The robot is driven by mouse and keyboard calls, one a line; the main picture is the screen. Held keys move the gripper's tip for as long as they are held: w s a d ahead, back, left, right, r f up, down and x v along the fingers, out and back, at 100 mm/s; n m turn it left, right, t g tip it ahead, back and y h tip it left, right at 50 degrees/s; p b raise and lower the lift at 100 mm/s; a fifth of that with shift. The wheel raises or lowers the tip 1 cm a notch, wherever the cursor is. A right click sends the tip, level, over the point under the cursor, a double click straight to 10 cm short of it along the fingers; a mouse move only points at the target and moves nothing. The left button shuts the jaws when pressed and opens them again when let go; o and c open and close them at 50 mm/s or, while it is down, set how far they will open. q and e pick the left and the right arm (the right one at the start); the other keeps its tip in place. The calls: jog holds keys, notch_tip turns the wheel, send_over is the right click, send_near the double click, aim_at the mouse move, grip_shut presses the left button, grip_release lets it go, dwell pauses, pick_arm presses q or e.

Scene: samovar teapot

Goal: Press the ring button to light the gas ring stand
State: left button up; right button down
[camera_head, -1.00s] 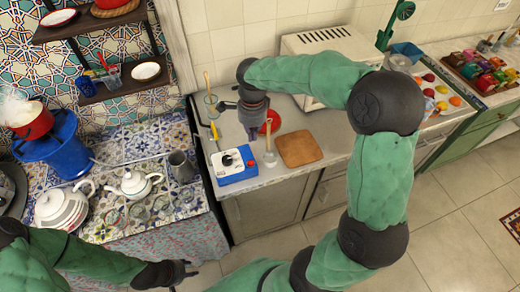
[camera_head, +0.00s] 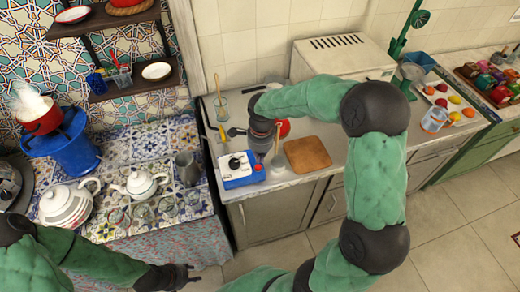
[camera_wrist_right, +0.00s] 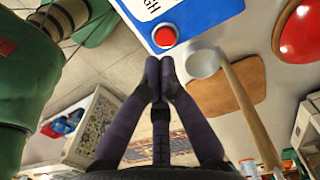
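The blue-and-white control box (camera_head: 240,181) with a black dial sits on the counter near its left end. In the right wrist view, its red round button (camera_wrist_right: 165,36) is close in front of my right gripper (camera_wrist_right: 159,66). That gripper's fingertips are together and empty, and look just short of the button. In the head view, my right gripper (camera_head: 261,158) is over the box's right side and hides the button.
A white mug-like ladle (camera_wrist_right: 203,62) with a wooden handle and a brown board (camera_head: 308,154) are right of the box. A red round object (camera_head: 283,128) lies behind. Teapots (camera_head: 139,184), glasses and a grey jug (camera_head: 187,168) stand on the tiled table.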

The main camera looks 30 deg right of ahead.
aim_at(259, 168)
jog(key=shift+f+b, duration=0.3)
jog(key=shift+f, duration=1.65)
